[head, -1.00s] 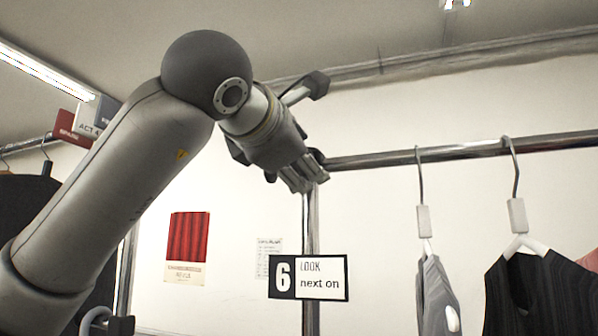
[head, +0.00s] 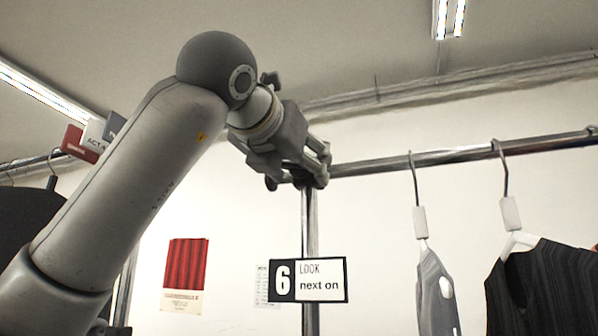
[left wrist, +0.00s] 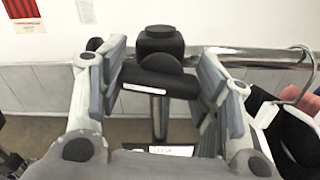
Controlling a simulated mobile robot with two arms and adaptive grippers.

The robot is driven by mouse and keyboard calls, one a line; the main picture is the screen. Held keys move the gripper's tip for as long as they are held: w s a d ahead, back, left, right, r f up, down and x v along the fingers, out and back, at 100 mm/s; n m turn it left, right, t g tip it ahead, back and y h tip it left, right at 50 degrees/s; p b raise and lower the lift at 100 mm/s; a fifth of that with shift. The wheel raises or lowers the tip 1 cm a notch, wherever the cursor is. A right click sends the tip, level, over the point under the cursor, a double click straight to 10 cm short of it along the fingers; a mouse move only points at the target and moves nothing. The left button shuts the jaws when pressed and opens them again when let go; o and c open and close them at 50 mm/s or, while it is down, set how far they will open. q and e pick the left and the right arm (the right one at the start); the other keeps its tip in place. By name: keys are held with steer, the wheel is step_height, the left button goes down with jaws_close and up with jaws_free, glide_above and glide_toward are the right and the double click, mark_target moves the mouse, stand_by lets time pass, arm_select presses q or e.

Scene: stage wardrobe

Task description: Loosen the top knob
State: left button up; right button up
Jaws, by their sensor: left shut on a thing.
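My left gripper (head: 314,170) is at the corner of the clothes rack, where the rail meets the upright post. In the left wrist view, its two grey fingers (left wrist: 162,72) stand on either side of the black top knob (left wrist: 158,82) and are shut on it. A black block (left wrist: 160,42) shows just beyond the knob, at the end of the rail. In the head view the knob is mostly hidden by the gripper. My right gripper is not in view.
The chrome rail (head: 450,155) runs right, with a grey garment (head: 436,295) and a dark striped vest (head: 545,290) on hangers. The chrome post (head: 309,225) carries a sign (head: 308,280) reading "6 LOOK next on". A red curtain poster (head: 187,265) is on the wall behind.

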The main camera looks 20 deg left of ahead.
arm_select(q)
steer(key=shift+f+n+b, duration=0.15)
steer(key=shift+n+b, duration=0.2)
steer(key=shift+n, duration=0.65)
steer(key=o, duration=1)
steer(key=shift+s, duration=0.1)
steer(key=s, duration=1.2)
steer(key=shift+a, duration=0.2)
steer(key=shift+w, duration=0.1)
